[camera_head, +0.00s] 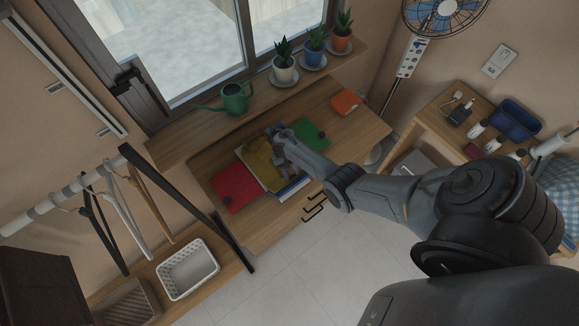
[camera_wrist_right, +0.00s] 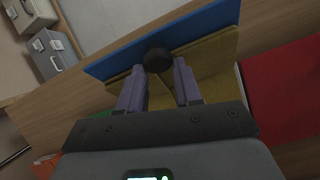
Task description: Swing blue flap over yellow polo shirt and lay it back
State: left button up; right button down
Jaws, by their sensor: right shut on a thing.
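The yellow polo shirt (camera_head: 257,160) lies on the folding board on the wooden dresser, partly hidden by my right arm. The blue flap (camera_wrist_right: 150,40) shows as a blue strip along the shirt's edge in the wrist view. In the head view a blue edge (camera_head: 293,189) shows at the board's front. My right gripper (camera_wrist_right: 158,66) is shut on the black knob (camera_wrist_right: 157,58) at the blue flap. In the head view this gripper (camera_head: 279,160) is over the shirt. The flap's exact tilt is hard to tell. My left gripper is not in view.
The red flap (camera_head: 236,187) lies to the left and the green flap (camera_head: 305,132) to the right of the shirt. An orange item (camera_head: 345,102) lies at the dresser's right. A watering can (camera_head: 234,99) and potted plants stand on the sill behind. A white basket (camera_head: 187,270) is front left.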

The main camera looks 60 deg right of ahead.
jog(key=w+b, duration=0.1)
jog(key=w+d+b, duration=0.1)
jog(key=w, duration=0.1)
jog(key=w+b, duration=0.1)
jog(key=shift+w+d+f, duration=0.1)
jog(key=shift+w+d, duration=0.15)
jog(key=c, duration=1.7)
grip_release()
jog(key=shift+a+r+p, duration=0.15)
jog(key=shift+r+p, duration=0.1)
jog(key=shift+p, duration=0.2)
jog(key=shift+o, duration=1.2)
jog(key=shift+a, duration=0.25)
jog(key=shift+o, duration=1.2)
jog(key=shift+s+f, duration=0.1)
jog(key=shift+s, duration=0.05)
jog(key=o, duration=0.4)
jog(key=shift+d, duration=0.2)
jog(key=shift+o, duration=0.2)
jog(key=shift+s, duration=0.1)
jog(key=v, duration=1)
jog(key=shift+r+p, duration=0.4)
